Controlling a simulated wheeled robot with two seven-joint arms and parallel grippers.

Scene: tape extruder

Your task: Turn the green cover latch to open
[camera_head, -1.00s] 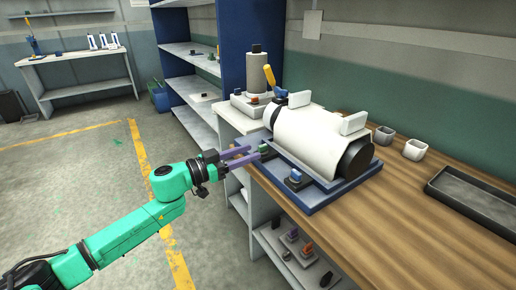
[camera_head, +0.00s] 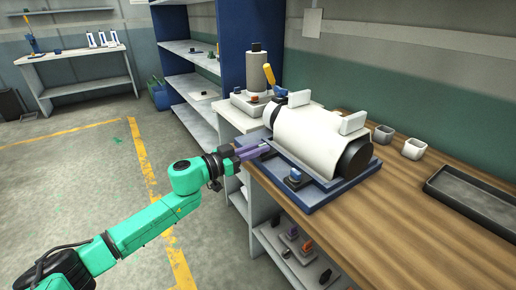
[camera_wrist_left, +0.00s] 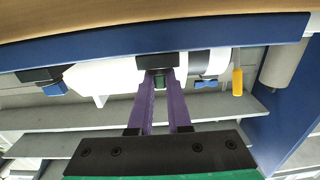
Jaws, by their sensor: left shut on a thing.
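The tape extruder has a white rounded cover (camera_head: 306,138) on a blue base (camera_head: 330,196) on the wooden bench. My left gripper (camera_head: 268,150) reaches in from the left with its purple fingers at the base's near left edge. In the left wrist view the purple fingertips (camera_wrist_left: 159,78) are shut on the small green cover latch (camera_wrist_left: 158,84), which sits under a black block. The fingers mostly hide this latch in the head view. A blue latch (camera_head: 295,175) stands on the base nearer to me. My right gripper is not in view.
A grey cylinder device with a yellow-handled tool (camera_head: 269,74) stands behind the machine. Shelves below the bench hold small parts. The floor at left is clear.

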